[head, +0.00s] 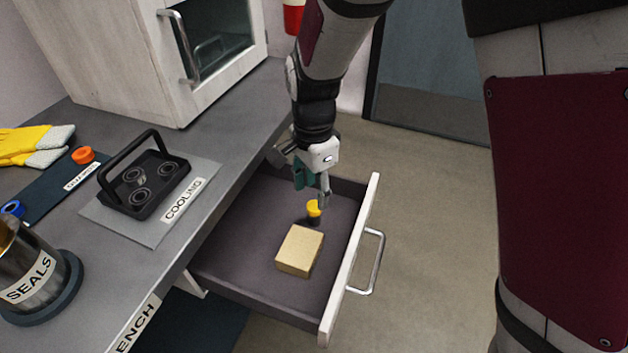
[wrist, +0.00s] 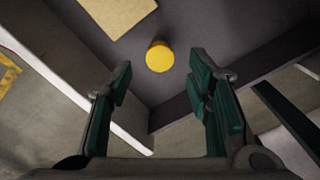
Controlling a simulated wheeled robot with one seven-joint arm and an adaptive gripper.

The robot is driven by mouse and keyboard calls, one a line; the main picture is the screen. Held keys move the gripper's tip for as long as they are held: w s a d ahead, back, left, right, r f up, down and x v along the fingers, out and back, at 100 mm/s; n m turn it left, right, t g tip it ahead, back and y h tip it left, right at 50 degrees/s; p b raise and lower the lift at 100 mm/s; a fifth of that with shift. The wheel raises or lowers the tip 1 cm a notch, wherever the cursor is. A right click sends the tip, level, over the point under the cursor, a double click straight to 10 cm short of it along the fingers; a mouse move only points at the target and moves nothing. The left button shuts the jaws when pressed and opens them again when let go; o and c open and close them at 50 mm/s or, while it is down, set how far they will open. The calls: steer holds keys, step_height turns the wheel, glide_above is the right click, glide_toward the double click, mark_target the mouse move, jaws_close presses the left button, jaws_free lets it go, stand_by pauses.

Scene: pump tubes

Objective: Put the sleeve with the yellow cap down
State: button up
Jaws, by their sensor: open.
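The sleeve with the yellow cap (head: 314,210) stands upright in the open drawer (head: 245,240), with a dark body below its cap. In the wrist view the round yellow cap (wrist: 159,57) shows from above, beyond my fingertips and between their lines. My gripper (head: 312,190) is open and empty, just above the sleeve in the head view. In the wrist view its two green-padded fingers (wrist: 162,85) are spread wide apart and do not touch the cap. The sleeve's body is mostly hidden under the cap in the wrist view.
A tan block (head: 299,250) lies in the drawer near the sleeve. The drawer front with its handle (head: 372,262) stands to the right. On the bench are a black carrier (head: 145,178), a SEALS canister (head: 30,265), orange and blue rings, and yellow gloves (head: 35,145).

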mark_target(314, 206)
steer(key=shift+r+p, duration=0.6)
steer(key=shift+r, duration=1.6)
steer(key=s+d+r+n+y, duration=0.1)
steer(key=s+d+r+n, duration=0.5)
steer(key=s+d+r, duration=0.7)
steer(key=s+d+n, duration=0.2)
steer(key=s+d, duration=0.1)
steer(key=s, duration=0.4)
steer(key=s+d+r+n+h, duration=0.1)
steer(key=s+d+n, duration=0.2)
steer(key=s, duration=0.5)
steer(key=shift+s+d, duration=0.3)
steer(key=shift+d, duration=0.15)
steer(key=shift+r, duration=0.15)
